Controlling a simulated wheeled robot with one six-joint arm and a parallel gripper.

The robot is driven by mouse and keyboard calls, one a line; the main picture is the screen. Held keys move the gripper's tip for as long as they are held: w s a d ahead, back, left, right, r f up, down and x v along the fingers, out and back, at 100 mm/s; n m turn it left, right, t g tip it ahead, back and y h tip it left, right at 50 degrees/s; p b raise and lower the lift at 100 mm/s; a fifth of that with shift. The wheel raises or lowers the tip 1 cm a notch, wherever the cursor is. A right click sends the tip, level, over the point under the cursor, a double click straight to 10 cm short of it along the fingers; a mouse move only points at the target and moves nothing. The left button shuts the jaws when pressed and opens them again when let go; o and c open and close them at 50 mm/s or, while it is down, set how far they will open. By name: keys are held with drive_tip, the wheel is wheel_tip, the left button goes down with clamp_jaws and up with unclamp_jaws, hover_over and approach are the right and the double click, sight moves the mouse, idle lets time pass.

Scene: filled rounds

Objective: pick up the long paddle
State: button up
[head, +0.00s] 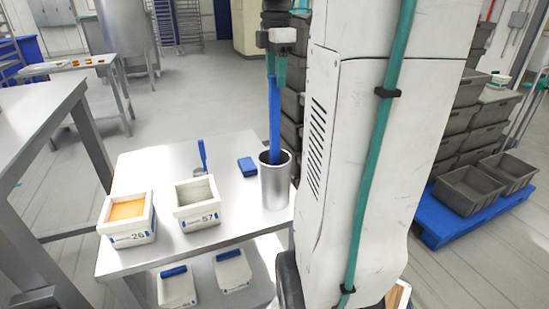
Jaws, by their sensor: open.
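The long blue paddle (273,115) stands nearly upright, leaning slightly, in a tall metal cylinder (275,188) at the right side of the steel table. Its lower end is hidden inside the cylinder. My gripper (277,78), with teal fingers, is at the paddle's top end, pointing down. The fingers overlap the paddle's top in the head view. The jaws are open; I cannot tell whether a finger touches the paddle.
White boxes marked 26 (129,239) and 57 (198,222) stand on the steel table (165,160). A small blue block (247,167) lies left of the cylinder, and a blue-handled tool (202,155) stands behind box 57. Grey crates (291,105) are stacked behind.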

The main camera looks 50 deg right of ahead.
sight(275, 92)
wheel_tip(275, 92, down, 5)
drive_tip(key=shift+w+f, duration=0.1)
drive_tip(key=shift+a, duration=0.1)
clamp_jaws()
idle(0.3)
